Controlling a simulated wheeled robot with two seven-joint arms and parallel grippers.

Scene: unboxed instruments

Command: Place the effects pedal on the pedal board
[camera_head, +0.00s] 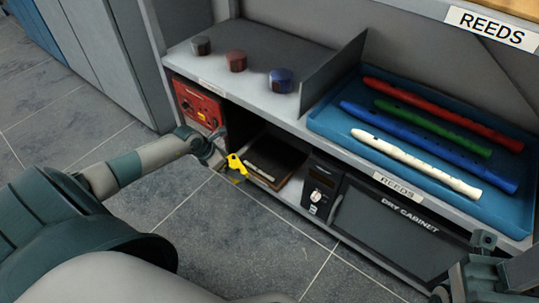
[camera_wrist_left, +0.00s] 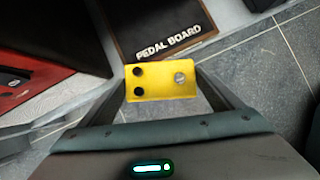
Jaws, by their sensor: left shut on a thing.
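The yellow effects pedal (camera_wrist_left: 162,84) has two black knobs and one silver button. My left gripper (camera_wrist_left: 165,95) is shut on it, with a finger on either side. In the head view the left gripper (camera_head: 222,158) holds the pedal (camera_head: 236,165) in front of the lower shelf opening. The dark pedal board (camera_head: 274,158) lies on that lower shelf, just behind and right of the pedal. In the left wrist view the pedal board (camera_wrist_left: 165,24) shows its label beyond the pedal. My right gripper (camera_head: 484,240) is at the bottom right, and its jaw state is unclear.
A red device (camera_head: 199,104) stands left of the pedal board, and a dry cabinet (camera_head: 390,228) stands right of it. The upper shelf (camera_head: 233,75) overhangs the board. A blue tray (camera_head: 332,127) of recorders and several small round items sit above.

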